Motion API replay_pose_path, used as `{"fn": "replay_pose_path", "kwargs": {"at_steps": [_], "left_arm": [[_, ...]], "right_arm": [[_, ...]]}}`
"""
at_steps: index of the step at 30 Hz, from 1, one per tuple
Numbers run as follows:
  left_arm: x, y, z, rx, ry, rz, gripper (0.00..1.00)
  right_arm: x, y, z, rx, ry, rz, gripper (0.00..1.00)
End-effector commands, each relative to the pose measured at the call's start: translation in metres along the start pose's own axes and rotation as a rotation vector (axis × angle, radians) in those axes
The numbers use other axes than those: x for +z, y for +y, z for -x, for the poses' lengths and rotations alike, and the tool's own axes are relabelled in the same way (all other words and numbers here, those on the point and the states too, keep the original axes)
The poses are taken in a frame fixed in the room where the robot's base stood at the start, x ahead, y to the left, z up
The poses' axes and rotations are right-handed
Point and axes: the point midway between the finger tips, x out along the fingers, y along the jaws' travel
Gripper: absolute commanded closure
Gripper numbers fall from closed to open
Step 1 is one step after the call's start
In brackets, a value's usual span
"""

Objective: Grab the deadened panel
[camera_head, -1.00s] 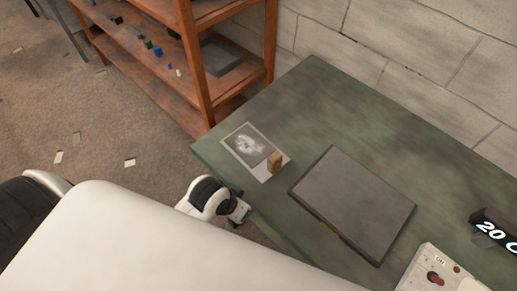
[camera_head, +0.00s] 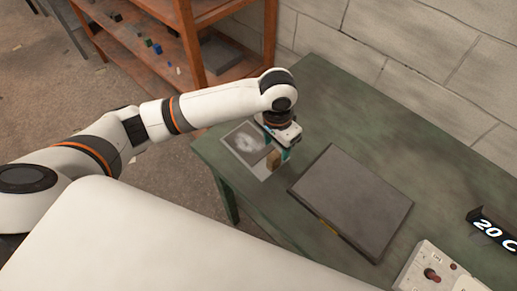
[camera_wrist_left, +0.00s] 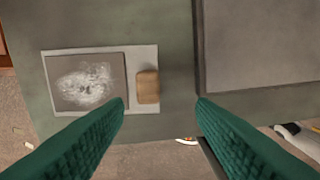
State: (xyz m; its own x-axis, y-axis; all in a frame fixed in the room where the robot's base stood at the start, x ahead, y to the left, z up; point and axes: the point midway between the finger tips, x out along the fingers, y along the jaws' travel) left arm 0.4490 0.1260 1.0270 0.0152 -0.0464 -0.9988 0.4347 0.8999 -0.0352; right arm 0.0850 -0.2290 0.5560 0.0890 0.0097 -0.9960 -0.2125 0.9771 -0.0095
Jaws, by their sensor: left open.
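A small pale plate (camera_head: 262,172) lies flat on the green bench near its left end; it also shows in the left wrist view (camera_wrist_left: 148,125). It bears a dark square with a white powdery smudge (camera_wrist_left: 85,83) and a tan block (camera_wrist_left: 148,86). A large dark grey flat slab (camera_head: 350,200) lies to its right. I cannot tell which of these is the deadened panel. My left gripper (camera_head: 277,147) is open above the small plate, its teal fingers apart, with the block beyond and between the tips in the wrist view. My right gripper is out of view.
The green bench (camera_head: 370,118) is clear behind the slab. An orange shelf (camera_head: 188,50) with small items stands behind left. A block wall (camera_head: 400,50) closes the back.

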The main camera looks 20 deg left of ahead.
Motion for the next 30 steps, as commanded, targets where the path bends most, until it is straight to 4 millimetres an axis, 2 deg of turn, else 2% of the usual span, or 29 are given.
{"fn": "replay_pose_path", "kwargs": {"at_steps": [1,5,15,23,30], "left_arm": [[0.002,0.009,0.005,0.02,0.013,0.013,0.49],[0.002,0.016,0.005,0.034,0.038,0.033,0.49],[0.0,0.018,-0.048,0.034,0.039,0.034,0.49],[0.002,0.017,-0.068,0.034,0.039,0.032,0.49],[0.005,0.017,-0.103,0.035,0.037,0.032,0.49]], "right_arm": [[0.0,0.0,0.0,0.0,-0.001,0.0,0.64],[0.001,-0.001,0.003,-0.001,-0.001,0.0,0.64],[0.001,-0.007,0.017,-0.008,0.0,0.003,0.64],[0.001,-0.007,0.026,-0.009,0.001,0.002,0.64],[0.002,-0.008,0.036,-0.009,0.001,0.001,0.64]]}}
